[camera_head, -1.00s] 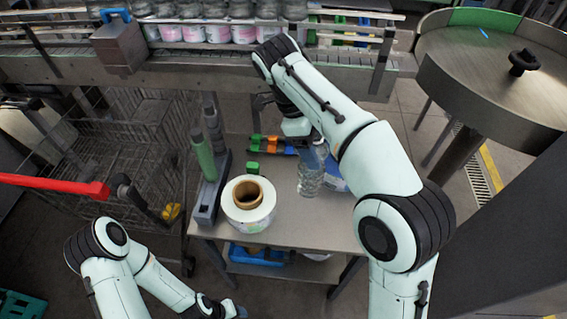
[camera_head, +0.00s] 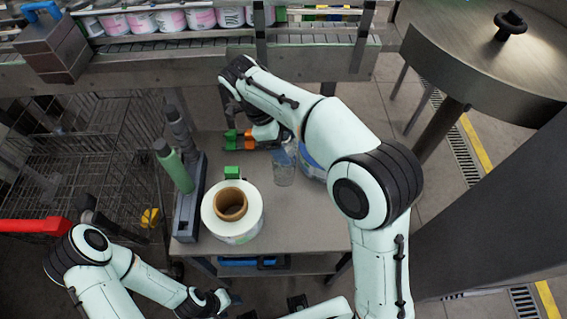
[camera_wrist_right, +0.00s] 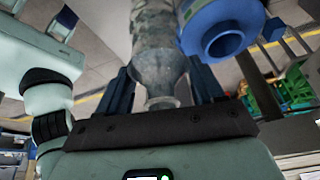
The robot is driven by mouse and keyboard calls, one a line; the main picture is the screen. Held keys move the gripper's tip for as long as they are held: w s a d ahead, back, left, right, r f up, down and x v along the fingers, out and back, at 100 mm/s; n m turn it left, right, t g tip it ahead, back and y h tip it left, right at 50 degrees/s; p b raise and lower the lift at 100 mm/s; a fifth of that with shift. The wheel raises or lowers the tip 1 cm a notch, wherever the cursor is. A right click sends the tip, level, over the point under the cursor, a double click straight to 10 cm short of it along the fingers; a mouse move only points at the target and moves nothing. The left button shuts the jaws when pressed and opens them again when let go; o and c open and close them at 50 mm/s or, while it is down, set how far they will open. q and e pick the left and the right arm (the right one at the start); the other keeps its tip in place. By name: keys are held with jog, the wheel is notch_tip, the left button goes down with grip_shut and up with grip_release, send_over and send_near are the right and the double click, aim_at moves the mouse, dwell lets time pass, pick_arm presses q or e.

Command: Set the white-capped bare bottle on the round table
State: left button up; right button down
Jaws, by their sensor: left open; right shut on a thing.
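A clear bottle (camera_head: 284,166) hangs from my right gripper (camera_head: 270,138), over or on the small grey worktable in the head view. In the right wrist view the bottle (camera_wrist_right: 154,45) has its neck between the two dark fingers of the right gripper (camera_wrist_right: 165,90). Its cap is hidden, and I cannot tell whether its base touches the worktable. The round table (camera_head: 455,65) stands at the upper right, well apart from the bottle, its visible top clear but for a black knob. My left gripper (camera_head: 238,308) is low at the bottom edge, partly cut off, open and empty.
The worktable (camera_head: 315,232) bears a white label reel (camera_head: 245,232), a blue-rimmed reel (camera_head: 312,165) close beside the bottle, a green bottle (camera_head: 174,168) and small coloured pieces. A conveyor (camera_head: 190,55) with jars runs behind. A wire cart (camera_head: 85,150) stands left.

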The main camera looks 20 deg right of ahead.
jog(key=shift+w+f+b, duration=0.1)
jog(key=shift+f+b, duration=0.25)
jog(key=shift+f, duration=3.65)
jog(key=shift+f, duration=0.1)
jog(key=shift+c, duration=0.7)
grip_release()
